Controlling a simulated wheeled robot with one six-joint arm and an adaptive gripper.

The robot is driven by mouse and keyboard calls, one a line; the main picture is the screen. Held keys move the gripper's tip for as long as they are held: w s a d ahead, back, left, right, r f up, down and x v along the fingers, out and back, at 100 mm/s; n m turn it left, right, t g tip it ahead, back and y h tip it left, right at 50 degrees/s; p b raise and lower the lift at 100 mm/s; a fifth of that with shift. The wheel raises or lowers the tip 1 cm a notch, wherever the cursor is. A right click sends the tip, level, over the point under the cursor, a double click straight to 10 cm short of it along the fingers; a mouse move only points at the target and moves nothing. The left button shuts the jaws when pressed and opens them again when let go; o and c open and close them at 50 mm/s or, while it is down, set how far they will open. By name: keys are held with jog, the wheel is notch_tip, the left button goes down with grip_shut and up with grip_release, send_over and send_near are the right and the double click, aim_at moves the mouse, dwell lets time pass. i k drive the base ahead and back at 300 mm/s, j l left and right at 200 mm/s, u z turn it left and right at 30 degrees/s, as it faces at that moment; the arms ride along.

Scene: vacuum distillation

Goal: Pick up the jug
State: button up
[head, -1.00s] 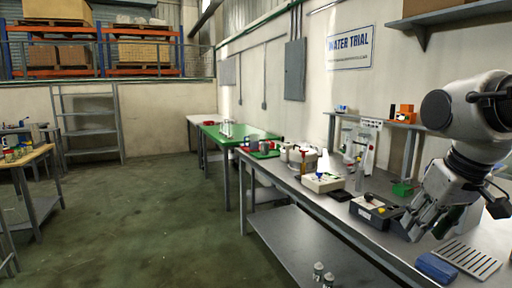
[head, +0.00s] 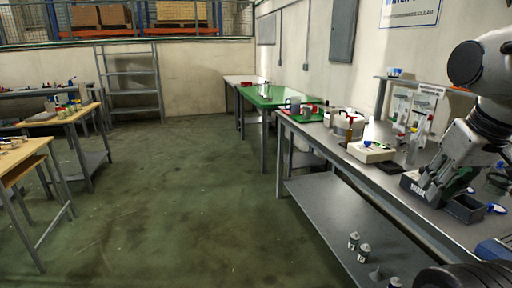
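I cannot pick out the jug for certain. Small grey and red vessels (head: 296,106) stand on a green mat at the far end of the grey steel bench (head: 340,172), too small to tell apart. My gripper (head: 428,190) is at the right, over the bench, pointing down in front of a black box (head: 412,186). Its fingers overlap in this view, so their opening is unclear. I see no jug in it.
A white device (head: 371,152) and a dark open bin (head: 465,208) are on the bench. Small bottles (head: 354,241) stand on its lower shelf. A green table (head: 268,97) is beyond; wooden tables (head: 70,120) are at left. The floor between is clear.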

aim_at(295, 101)
jog(key=i+j+u, duration=0.3)
jog(key=i, duration=0.6)
jog(key=i+u, duration=0.3)
jog(key=i, duration=0.6)
jog(key=i+z, duration=0.1)
jog(key=i, duration=0.55)
jog(key=i+j+z, duration=0.1)
jog(key=i, duration=0.55)
jog(key=i+j+z, duration=0.15)
jog(key=i, duration=0.5)
jog(key=i+j+z, duration=0.25)
jog(key=i, duration=0.2)
jog(key=i+j+z, duration=0.3)
jog(key=i+l, duration=0.05)
jog(key=i, duration=0.05)
